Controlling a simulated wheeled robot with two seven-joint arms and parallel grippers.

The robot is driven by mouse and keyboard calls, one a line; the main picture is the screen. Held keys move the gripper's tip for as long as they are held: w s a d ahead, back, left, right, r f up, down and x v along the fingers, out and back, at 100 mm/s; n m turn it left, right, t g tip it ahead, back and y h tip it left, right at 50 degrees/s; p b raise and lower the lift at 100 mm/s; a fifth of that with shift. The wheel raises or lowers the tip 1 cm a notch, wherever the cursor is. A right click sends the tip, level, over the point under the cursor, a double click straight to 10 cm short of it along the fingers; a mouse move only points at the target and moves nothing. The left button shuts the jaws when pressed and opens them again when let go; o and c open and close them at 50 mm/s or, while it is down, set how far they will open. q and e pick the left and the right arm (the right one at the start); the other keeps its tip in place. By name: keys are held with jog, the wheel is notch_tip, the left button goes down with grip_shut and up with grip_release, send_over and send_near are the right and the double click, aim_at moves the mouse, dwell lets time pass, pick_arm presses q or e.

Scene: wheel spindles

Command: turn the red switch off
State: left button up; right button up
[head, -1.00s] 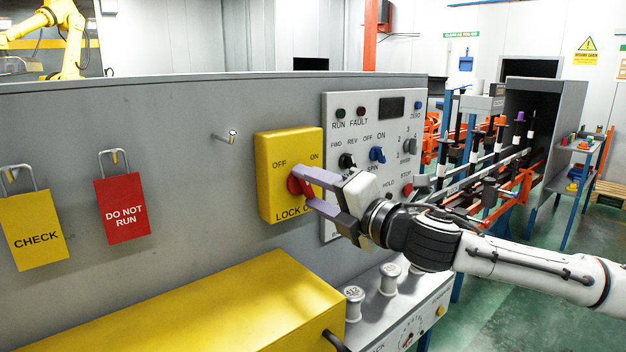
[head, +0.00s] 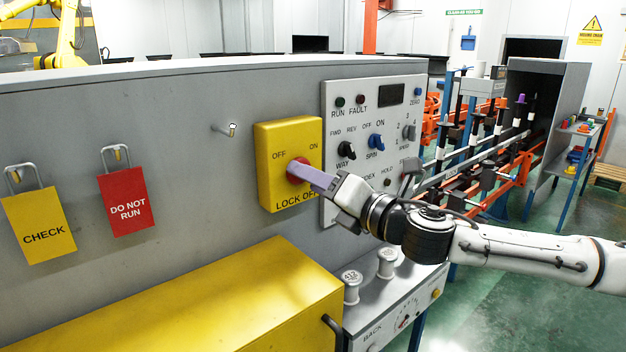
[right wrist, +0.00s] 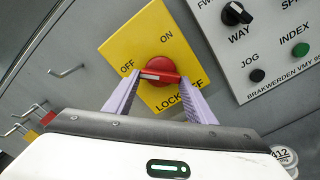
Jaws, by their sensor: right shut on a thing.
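The red switch (head: 297,167) is a round knob with a bar handle on a yellow box (head: 264,183) fixed to the grey panel. The box is lettered OFF, ON and LOCK OFF. My right gripper (head: 304,172) is shut on the switch's handle. The right wrist view shows one lilac finger at each end of the red handle (right wrist: 160,72). The handle's white-marked end lies on the side of the OFF label there. In the head view the fingers hide part of the knob. My left gripper is in neither view.
A control panel (head: 375,110) with knobs and buttons is right of the box. A bare peg (head: 226,130), a red DO NOT RUN tag (head: 128,202) and a yellow CHECK tag (head: 40,226) are to the left. A yellow cabinet (head: 190,305) juts out below.

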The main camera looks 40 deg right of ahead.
jog(key=o, duration=1)
jog(key=shift+o, duration=0.2)
jog(key=s+b, duration=0.7)
jog(key=s, duration=0.3)
jog(key=shift+s+d, duration=0.2)
jog(key=shift+d, duration=0.2)
